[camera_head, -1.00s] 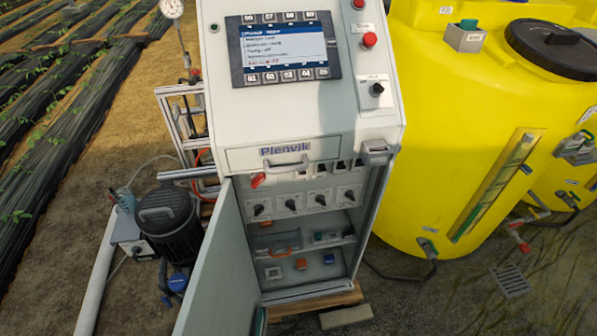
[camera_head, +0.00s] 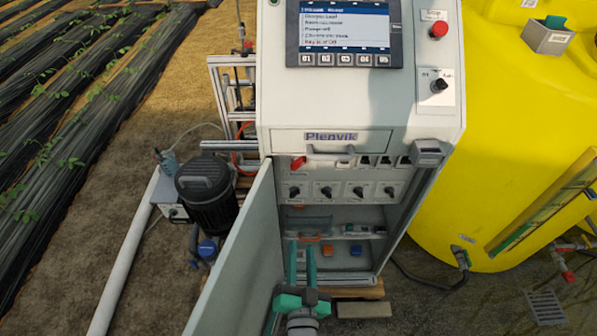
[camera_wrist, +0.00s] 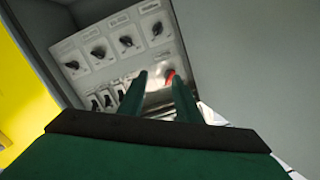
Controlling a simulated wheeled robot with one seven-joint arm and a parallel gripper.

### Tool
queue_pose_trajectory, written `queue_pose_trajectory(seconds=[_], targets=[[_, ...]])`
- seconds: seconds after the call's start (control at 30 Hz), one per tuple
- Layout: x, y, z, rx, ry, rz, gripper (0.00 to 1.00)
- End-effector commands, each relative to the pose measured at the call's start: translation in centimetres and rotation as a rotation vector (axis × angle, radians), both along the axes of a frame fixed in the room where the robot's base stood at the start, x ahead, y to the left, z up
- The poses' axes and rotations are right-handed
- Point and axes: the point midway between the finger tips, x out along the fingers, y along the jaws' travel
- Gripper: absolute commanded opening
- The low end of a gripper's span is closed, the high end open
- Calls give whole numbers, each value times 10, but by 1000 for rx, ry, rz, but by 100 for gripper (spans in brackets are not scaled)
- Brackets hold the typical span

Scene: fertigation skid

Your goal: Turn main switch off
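The main switch, a small red handle (camera_head: 298,162), sits at the upper left inside the open cabinet (camera_head: 400,225). A red handle, which looks like the same switch, also shows in the wrist view (camera_wrist: 170,76), beyond my fingertips and near the right one; part of it is hidden. My gripper (camera_head: 301,250) has two green fingers, apart and with nothing between them. In the head view it is in front of the cabinet's lower part, below the red handle. The fingers show in the wrist view (camera_wrist: 160,85) too. I cannot tell the exact handle position.
The open cabinet door (camera_head: 240,265) stands close left of my gripper. A row of black rotary knobs (camera_head: 326,191) is below the red handle. A drawer-like panel with a handle (camera_head: 330,150) juts above. A yellow tank (camera_head: 480,160) stands right, a black pump (camera_head: 205,190) left.

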Motion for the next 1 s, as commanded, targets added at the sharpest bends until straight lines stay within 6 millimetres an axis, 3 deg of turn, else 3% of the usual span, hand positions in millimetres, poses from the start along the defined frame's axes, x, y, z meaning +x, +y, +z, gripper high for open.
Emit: queue_pose_trajectory(seconds=[0.03,0.1,0.3,0.67,1.0], targets=[[21,3,11,37,-20,0,31],[44,5,23,92,-33,-6,31],[94,9,54,217,-61,-17,31],[125,9,70,282,-73,-25,31],[177,9,70,281,-72,-25,31]])
